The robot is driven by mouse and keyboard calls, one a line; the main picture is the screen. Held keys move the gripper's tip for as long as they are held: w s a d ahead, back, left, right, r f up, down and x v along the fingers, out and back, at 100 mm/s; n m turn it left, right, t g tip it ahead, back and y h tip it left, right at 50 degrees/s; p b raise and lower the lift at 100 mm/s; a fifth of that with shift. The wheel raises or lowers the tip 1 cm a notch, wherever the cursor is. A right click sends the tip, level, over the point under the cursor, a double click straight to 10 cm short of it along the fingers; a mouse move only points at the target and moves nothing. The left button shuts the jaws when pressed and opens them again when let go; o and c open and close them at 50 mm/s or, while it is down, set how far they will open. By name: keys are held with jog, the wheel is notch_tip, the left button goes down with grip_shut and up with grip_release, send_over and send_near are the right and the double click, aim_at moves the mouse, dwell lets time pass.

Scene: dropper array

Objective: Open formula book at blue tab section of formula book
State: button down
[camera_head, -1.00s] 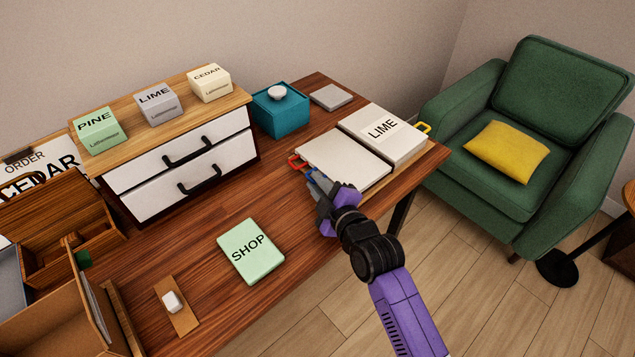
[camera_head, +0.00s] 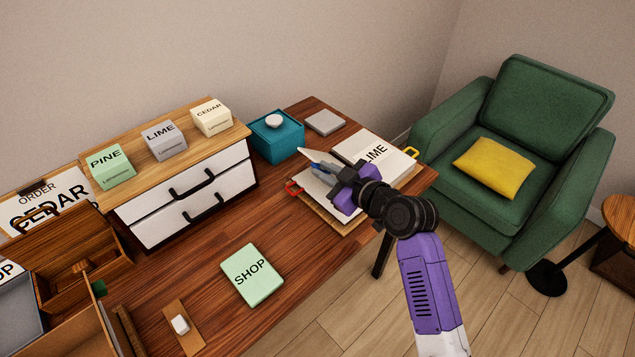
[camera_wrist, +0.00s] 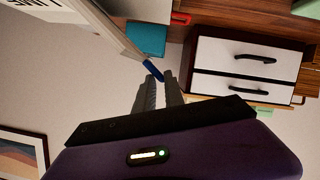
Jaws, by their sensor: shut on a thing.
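The formula book (camera_head: 398,160) lies open at the desk's right end, with LIME on its right side. A red tab (camera_head: 293,188) sticks out at its left and a yellow tab (camera_head: 411,152) at its right. My gripper (camera_head: 316,167) is over the left half, shut on the blue tab (camera_wrist: 152,69) of a leaf or section. That section is raised and tilted, its pale edge (camera_head: 307,154) pointing up to the left. My gripper and wrist hide much of the left half. The wrist view shows the blue tab at my fingertips (camera_wrist: 160,80).
A teal box (camera_head: 277,138) and a grey block (camera_head: 325,122) stand behind the book. White drawers (camera_head: 190,190) bear PINE, LIME and CEDAR boxes. A green SHOP book (camera_head: 252,275) lies in front, with bare desk around it. A green armchair (camera_head: 500,140) stands right.

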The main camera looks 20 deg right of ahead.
jog(key=d+r+m, duration=0.1)
jog(key=w+d+r+m+y, duration=0.1)
jog(key=d+r, duration=0.1)
jog(key=d+r+m+p, duration=0.1)
jog(key=d, duration=0.1)
jog(key=shift+w+d+r+g+y, duration=0.25)
jog(key=shift+w+r+g+y, duration=0.05)
jog(key=shift+w+r+y, duration=0.1)
jog(key=shift+w+d+r+m+y, duration=0.2)
jog(key=shift+d+r+m+y, duration=0.1)
jog(key=shift+d+m, duration=0.3)
jog(key=shift+d, duration=0.1)
jog(key=c, duration=1.5)
grip_release()
jog(key=shift+c, duration=0.2)
jog(key=v, duration=0.7)
jog(key=shift+s+r+b, duration=0.15)
jog(key=shift+s+b, duration=0.15)
jog(key=shift+b, duration=0.05)
jog(key=shift+d, duration=0.1)
